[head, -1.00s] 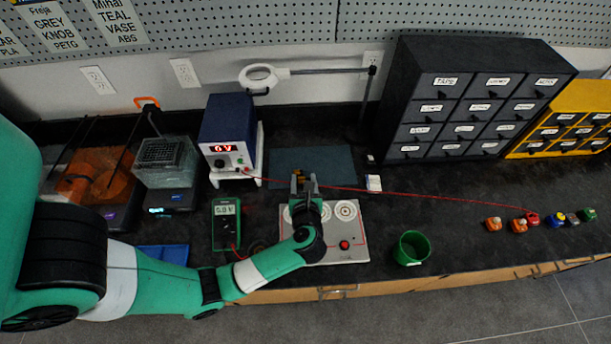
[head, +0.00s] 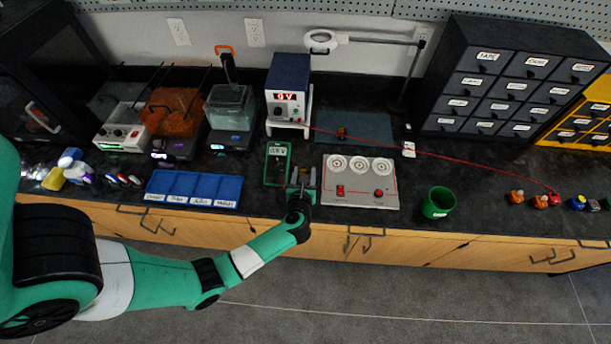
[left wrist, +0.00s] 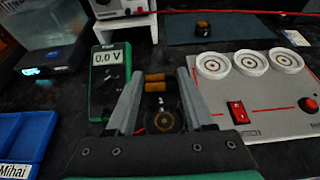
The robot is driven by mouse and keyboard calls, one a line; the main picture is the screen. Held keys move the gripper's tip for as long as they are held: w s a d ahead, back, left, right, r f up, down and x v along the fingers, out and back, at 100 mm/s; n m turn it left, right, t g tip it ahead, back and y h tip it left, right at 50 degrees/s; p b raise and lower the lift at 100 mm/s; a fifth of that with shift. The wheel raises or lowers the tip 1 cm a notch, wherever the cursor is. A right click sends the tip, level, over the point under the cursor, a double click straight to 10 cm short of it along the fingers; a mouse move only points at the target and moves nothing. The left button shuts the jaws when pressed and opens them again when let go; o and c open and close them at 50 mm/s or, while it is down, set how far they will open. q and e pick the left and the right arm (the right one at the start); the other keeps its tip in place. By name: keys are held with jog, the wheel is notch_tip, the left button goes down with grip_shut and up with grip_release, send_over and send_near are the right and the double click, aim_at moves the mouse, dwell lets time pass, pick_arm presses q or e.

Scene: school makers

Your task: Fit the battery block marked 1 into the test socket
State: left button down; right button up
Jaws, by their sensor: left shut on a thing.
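My left gripper (head: 300,178) is shut on a small block with two orange-brown cylinders (left wrist: 155,82), which shows between the fingertips in the left wrist view. I take it for a battery block; no number on it is legible. A round dark fitting (left wrist: 163,122) with a small light centre shows between the fingers, probably the test socket; most of it is hidden by them. I cannot tell whether block and fitting touch. A green multimeter (head: 278,164) lies just behind and left of the gripper; its display reads 0.0 V in the wrist view. My right gripper is not in view.
Right of the gripper is a grey panel (head: 360,200) with three round white sockets and red controls. A dark block with an orange top (head: 342,133) sits on the blue-grey mat (head: 370,125). A blue tray (head: 195,188) lies left, a green cup (head: 438,203) right. A red lead crosses the bench.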

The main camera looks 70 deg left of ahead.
pick_arm(q)
jog(key=shift+s+d+f+b, duration=0.1)
jog(key=shift+f+b, duration=2.75)
jog(key=shift+f, duration=0.15)
jog(key=shift+r+p, duration=0.1)
jog(key=shift+p, duration=0.25)
jog(key=shift+f+b, duration=0.65)
jog(key=shift+f, duration=0.05)
jog(key=c, duration=0.6)
grip_release()
jog(key=shift+o, duration=0.2)
jog(key=shift+d+r, duration=0.1)
